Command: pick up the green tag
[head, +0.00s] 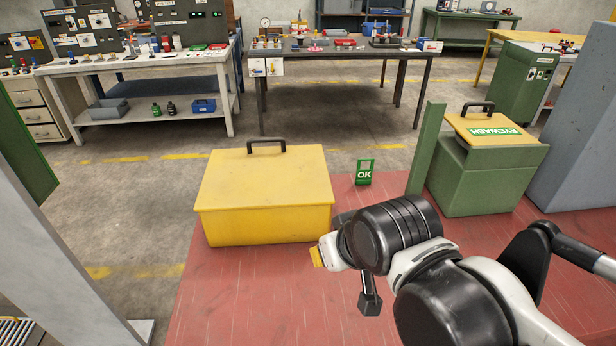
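The green tag (364,172), marked "OK" in white, stands upright near the far edge of the red tabletop. It is just right of the yellow box and left of a green post. My gripper (369,300) is partly hidden by my own wrist and arm, in front of the tag and nearer the camera. A dark end part of it points down over the red surface. The tag is apart from my gripper. Whether the fingers are open or shut does not show.
A large yellow box (264,200) with a black handle stands left of the tag. A green post (425,150) and a green box with a yellow "EYEWASH" lid (488,170) stand to its right. The red tabletop (235,300) is bare at front left.

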